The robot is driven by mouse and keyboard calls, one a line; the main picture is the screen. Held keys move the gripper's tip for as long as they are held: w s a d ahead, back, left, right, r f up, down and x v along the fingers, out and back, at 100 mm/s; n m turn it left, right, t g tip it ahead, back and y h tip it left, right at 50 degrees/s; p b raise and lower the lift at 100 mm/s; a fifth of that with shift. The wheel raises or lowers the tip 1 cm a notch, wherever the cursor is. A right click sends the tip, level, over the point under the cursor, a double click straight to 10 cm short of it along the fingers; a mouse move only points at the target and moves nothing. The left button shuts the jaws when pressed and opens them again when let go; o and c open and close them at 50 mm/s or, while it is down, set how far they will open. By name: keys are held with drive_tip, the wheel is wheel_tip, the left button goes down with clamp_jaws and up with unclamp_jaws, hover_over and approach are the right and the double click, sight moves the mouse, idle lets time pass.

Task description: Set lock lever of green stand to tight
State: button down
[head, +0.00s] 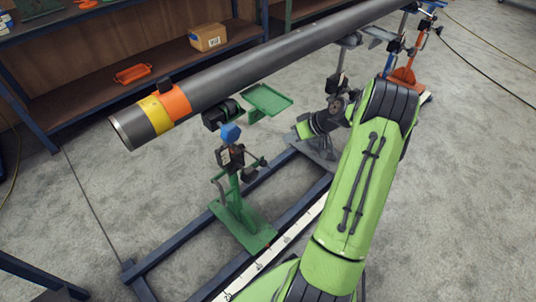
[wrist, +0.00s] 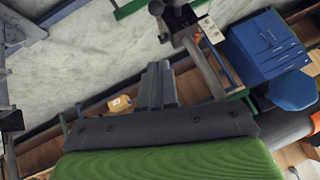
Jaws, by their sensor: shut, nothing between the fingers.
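The green stand (head: 236,205) stands upright on a blue floor frame under the pipe's near end, with a blue roller head (head: 230,132) on top. A dark lever (head: 256,162) sticks out to the right of its upper post; whether it is loose or tight cannot be told. In the wrist view the blue roller (wrist: 292,90) is at the right, and a dark knob on a bar (wrist: 156,7) shows at the top. My gripper (wrist: 158,70) is shut and empty, its fingertips apart from that knob. In the head view its fingers are not clear, but my wrist is right of the stand.
The grey pipe (head: 265,57) with yellow and orange bands crosses above the stand. A green tray (head: 267,99) sits beside it. An orange stand (head: 405,72) is farther back. Shelves (head: 85,88) with an orange bin (head: 132,74) and cardboard box (head: 207,37) line the back.

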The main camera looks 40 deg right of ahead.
drive_tip(key=s+f+b+x, duration=0.1)
drive_tip(key=b+x, duration=0.3)
drive_tip(key=x, duration=0.9)
drive_tip(key=shift+s+a+f+b, duration=0.3)
drive_tip(key=shift+s, duration=0.25)
drive_tip(key=shift+d, duration=0.1)
